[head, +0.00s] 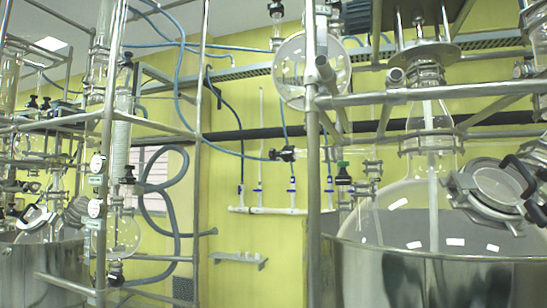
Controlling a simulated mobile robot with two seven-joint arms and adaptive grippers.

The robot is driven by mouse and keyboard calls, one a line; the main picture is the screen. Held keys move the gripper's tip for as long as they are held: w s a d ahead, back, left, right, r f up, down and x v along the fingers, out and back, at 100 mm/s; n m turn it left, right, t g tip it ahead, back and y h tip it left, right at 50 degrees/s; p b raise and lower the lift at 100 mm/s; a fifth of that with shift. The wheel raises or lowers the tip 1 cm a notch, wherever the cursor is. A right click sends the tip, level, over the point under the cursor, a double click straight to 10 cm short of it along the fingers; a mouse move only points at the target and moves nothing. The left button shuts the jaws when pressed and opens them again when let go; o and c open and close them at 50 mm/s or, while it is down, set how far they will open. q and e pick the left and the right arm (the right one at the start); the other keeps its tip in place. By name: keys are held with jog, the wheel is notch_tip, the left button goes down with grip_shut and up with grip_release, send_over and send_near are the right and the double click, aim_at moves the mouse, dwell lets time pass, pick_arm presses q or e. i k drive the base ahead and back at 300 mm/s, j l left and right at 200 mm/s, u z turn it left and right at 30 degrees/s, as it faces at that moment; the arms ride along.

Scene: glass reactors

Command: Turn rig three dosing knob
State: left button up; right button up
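Several black knobs show on the glass rigs, and I cannot tell which one belongs to rig three. One black knob (127,175) sits above a round glass flask (122,235) on the left-hand rig. A third black knob (276,10) is at the top, on a glass piece near the ceiling. Neither of my grippers is in view.
A large glass reactor (405,215) stands in a steel vessel (430,280) at right. Metal frame poles (313,200) and blue-grey hoses (172,215) cross the view. A small wall shelf (238,258) is behind, on the yellow wall (265,285).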

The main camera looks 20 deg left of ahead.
aim_at(272, 156)
jog(key=i+j+z, duration=0.1)
jog(key=j, duration=0.4)
jog(key=i+j+z, duration=0.15)
jog(key=i+j, duration=0.15)
jog(key=j, duration=0.2)
jog(key=i+j+z, duration=0.1)
jog(key=j, duration=0.4)
jog(key=i+j+z, duration=0.1)
jog(key=j, duration=0.45)
jog(key=i+j+z, duration=0.1)
jog(key=j, duration=0.45)
jog(key=i+j+z, duration=0.15)
jog(key=j, duration=0.4)
jog(key=i+j+z, duration=0.1)
jog(key=j, duration=0.5)
jog(key=i, duration=0.05)
